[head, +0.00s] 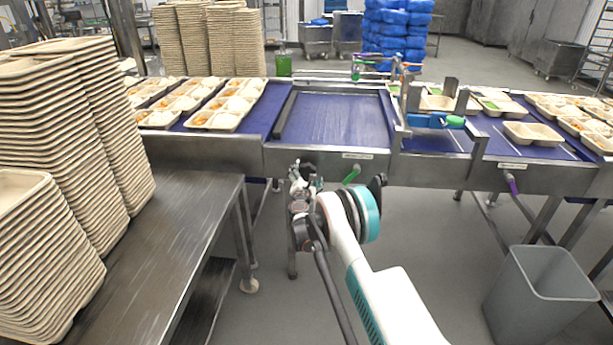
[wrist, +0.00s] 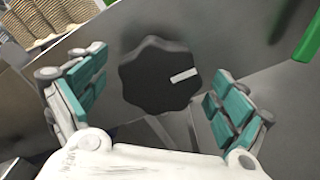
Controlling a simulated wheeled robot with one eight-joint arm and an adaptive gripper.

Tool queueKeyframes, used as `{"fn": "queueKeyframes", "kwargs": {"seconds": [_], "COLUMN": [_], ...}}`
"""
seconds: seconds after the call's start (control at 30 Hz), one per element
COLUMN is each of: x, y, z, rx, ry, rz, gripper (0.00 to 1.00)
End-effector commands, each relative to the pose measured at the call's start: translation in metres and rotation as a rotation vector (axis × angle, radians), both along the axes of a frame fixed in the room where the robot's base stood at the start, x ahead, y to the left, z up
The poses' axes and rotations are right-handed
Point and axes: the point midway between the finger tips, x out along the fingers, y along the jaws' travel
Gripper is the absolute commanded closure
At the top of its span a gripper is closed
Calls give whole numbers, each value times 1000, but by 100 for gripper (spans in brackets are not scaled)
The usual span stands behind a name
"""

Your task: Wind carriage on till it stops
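A black lobed knob (wrist: 150,78) with a white pointer mark sits on the grey metal side panel in the wrist view. The mark points right and slightly up. My gripper (wrist: 155,85) is open, with its teal-padded fingers on either side of the knob and gaps between pads and knob. In the head view my gripper (head: 306,180) is at the conveyor's front side, below the blue belt; the knob is mostly hidden there. A metal bracket assembly (head: 436,121) with blue and green parts spans the belt right of centre; I cannot tell if it is the carriage.
A green handle (head: 351,174) juts from the conveyor side just right of my gripper; its green also shows in the wrist view (wrist: 310,38). A steel table (head: 190,215) with tall tray stacks (head: 75,130) stands left. A grey bin (head: 540,290) stands right.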

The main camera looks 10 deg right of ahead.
Motion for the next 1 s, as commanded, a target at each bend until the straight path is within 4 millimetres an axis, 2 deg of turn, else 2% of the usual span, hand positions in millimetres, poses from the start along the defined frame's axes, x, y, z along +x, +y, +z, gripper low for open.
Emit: {"fn": "queueKeyframes", "kwargs": {"seconds": [0.03,0.13,0.37,0.67,1.0], "x": [0,0,0,0,0], "y": [0,0,0,0,-1], "z": [0,0,0,0,0], "rx": [0,0,-20,-254,-292], "ry": [0,0,6,82,95], "rz": [0,0,0,0,-1], "gripper": [32,54,55,55,55]}}
